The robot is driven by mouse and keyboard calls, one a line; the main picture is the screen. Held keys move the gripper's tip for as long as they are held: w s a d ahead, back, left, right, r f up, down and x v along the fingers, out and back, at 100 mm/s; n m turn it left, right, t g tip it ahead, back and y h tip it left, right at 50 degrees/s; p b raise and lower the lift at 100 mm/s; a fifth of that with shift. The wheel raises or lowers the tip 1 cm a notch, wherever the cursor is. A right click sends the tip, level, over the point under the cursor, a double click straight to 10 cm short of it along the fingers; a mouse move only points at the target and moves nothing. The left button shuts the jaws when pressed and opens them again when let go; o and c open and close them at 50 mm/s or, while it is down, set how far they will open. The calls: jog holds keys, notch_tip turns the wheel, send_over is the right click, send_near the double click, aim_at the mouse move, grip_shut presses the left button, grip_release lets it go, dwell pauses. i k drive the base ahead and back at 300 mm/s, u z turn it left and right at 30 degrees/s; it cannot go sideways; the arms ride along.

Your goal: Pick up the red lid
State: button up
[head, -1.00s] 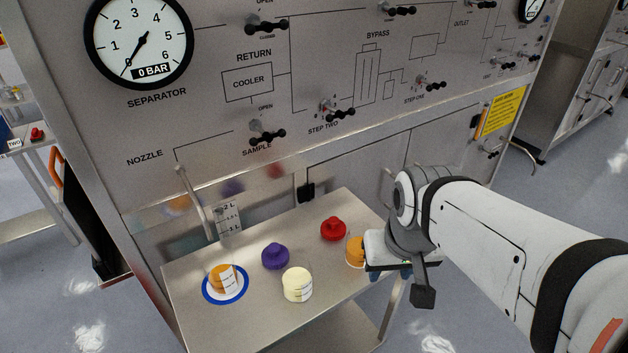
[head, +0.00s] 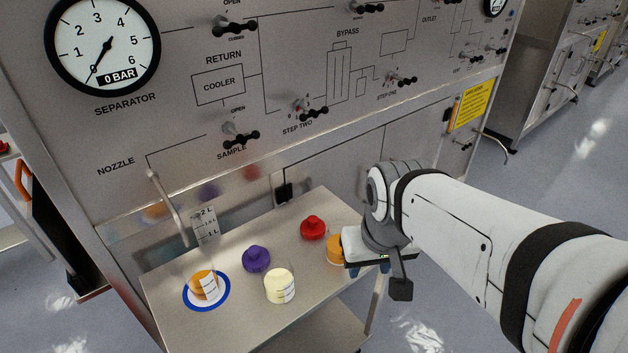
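The red lid (head: 313,228) lies on the metal table near its back right, with its knob up. My gripper (head: 368,266) is to the right of the lid and nearer the camera, at the table's right edge. It points down and is apart from the lid. Its fingers are mostly hidden under its body, so I cannot tell whether they are open or shut. An orange-filled container (head: 335,250) stands between the lid and my gripper, partly hidden by the gripper.
A purple lid (head: 256,259) and a container of pale yellow content (head: 280,287) stand left of the red lid. Another orange container (head: 203,284) stands on a blue-rimmed disc (head: 188,301). A nozzle pipe (head: 168,207) and the panel (head: 300,150) rise behind the table (head: 240,328).

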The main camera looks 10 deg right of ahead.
aim_at(313, 229)
jog(key=u, duration=2.75)
jog(key=k, duration=1.4)
jog(key=z, duration=1.2)
jog(key=i, duration=1)
